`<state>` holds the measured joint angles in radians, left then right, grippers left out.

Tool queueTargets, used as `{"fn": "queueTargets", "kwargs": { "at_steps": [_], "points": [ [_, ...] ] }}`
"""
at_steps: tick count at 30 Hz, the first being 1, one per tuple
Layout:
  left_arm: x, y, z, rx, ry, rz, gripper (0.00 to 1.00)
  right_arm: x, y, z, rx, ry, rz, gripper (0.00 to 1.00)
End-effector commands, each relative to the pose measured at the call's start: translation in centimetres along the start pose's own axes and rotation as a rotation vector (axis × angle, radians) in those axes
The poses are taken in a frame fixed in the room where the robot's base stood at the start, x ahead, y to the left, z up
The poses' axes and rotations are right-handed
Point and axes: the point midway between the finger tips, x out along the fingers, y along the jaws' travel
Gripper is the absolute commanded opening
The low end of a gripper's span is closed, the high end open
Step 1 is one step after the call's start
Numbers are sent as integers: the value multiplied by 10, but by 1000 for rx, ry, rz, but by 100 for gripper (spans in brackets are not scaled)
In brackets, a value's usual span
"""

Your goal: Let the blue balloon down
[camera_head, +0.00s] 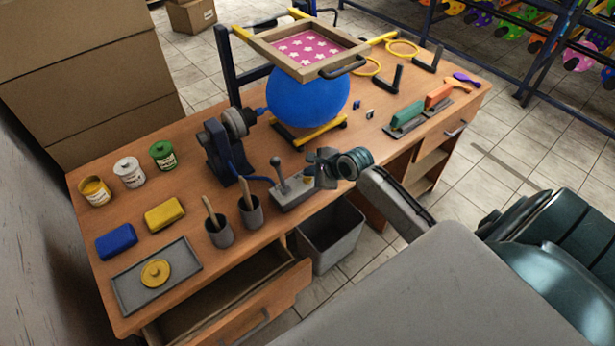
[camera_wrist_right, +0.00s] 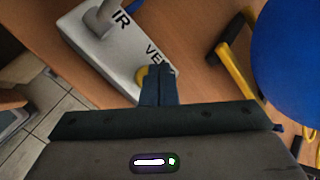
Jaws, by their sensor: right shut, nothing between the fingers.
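The blue balloon (camera_head: 305,98) is inflated and round, under the wooden frame (camera_head: 300,62) with a pink star-pattern screen. Its left end meets the nozzle of the black pump-like device (camera_head: 222,145). Part of the balloon shows at the right of the right wrist view (camera_wrist_right: 292,50). A grey control box (camera_head: 290,196) with a lever (camera_head: 278,172) stands at the table's front edge. Its labels read "IR" and "VE", partly cut or covered. My right gripper (camera_head: 318,172) is shut and empty, its fingertips at the box's yellow button (camera_wrist_right: 142,76), partly hiding it; contact is unclear. My left gripper is out of view.
Two brush cups (camera_head: 220,233) stand left of the box. An open drawer (camera_head: 240,300) and a grey bin (camera_head: 332,240) are below the front edge. Paint cans (camera_head: 130,172), sponges (camera_head: 165,213) and a tray (camera_head: 125,292) occupy the left side. A yellow-and-black stand (camera_head: 310,135) is under the balloon.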

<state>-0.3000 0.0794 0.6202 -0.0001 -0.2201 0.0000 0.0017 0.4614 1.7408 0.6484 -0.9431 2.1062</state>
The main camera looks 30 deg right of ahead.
Motion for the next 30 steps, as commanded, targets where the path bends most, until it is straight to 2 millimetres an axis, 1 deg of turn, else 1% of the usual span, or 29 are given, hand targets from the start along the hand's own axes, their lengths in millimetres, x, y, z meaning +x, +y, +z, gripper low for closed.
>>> {"fn": "queueTargets", "kwargs": {
  "at_steps": [1,3,30],
  "points": [
    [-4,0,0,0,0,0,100,0,1,0,1,0,1,0],
    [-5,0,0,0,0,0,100,2,2,-1,0,0,0,0],
    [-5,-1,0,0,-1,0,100,7,5,-5,0,1,1,0]
  ]
}}
